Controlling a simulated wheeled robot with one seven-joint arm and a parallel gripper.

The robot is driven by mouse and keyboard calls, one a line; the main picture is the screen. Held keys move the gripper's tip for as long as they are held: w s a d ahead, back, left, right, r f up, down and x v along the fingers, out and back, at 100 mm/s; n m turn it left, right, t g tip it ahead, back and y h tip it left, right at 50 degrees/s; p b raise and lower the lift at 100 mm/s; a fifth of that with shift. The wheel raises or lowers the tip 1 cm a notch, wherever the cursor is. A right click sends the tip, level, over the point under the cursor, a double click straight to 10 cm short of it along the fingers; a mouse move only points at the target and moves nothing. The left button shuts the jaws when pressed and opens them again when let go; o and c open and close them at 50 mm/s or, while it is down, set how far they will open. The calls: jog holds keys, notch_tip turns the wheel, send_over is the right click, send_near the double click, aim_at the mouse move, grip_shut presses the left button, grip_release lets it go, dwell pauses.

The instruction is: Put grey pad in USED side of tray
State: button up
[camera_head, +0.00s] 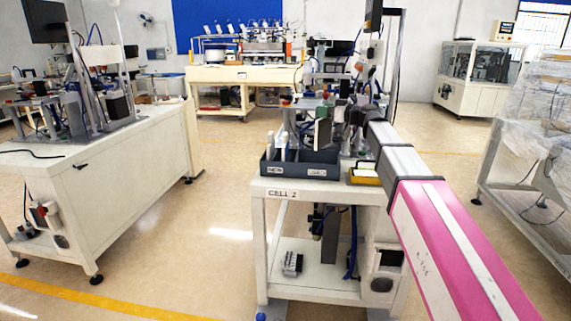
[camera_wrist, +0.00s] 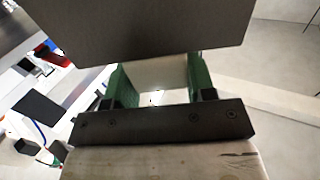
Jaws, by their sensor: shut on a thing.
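My gripper (camera_wrist: 158,72) has two green fingers, shut on the grey pad (camera_wrist: 150,28), a flat dark plate that fills the top of the wrist view. In the head view the grey pad (camera_head: 323,133) stands upright above the right part of the tray. The dark blue-grey tray (camera_head: 300,170) sits on the front of the bench marked CELL 2, its left side labelled NEW and its right side apparently USED. White upright pieces (camera_head: 283,141) stand in the left side. The inside of the right side is mostly hidden, so I cannot tell whether the pad touches the tray.
A yellow-edged box (camera_head: 364,175) sits on the bench just right of the tray. Machinery and cables crowd the bench behind it. Another white bench (camera_head: 110,175) stands at the left, with open floor between. A wrapped rack (camera_head: 535,125) stands at the right.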

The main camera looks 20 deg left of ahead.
aim_at(325, 125)
jog(key=shift+f, duration=2.95)
jog(key=o, duration=1.2)
jog(key=shift+d, duration=0.15)
jog(key=v, duration=1)
jog(key=shift+d, duration=0.3)
jog(key=shift+s, duration=0.1)
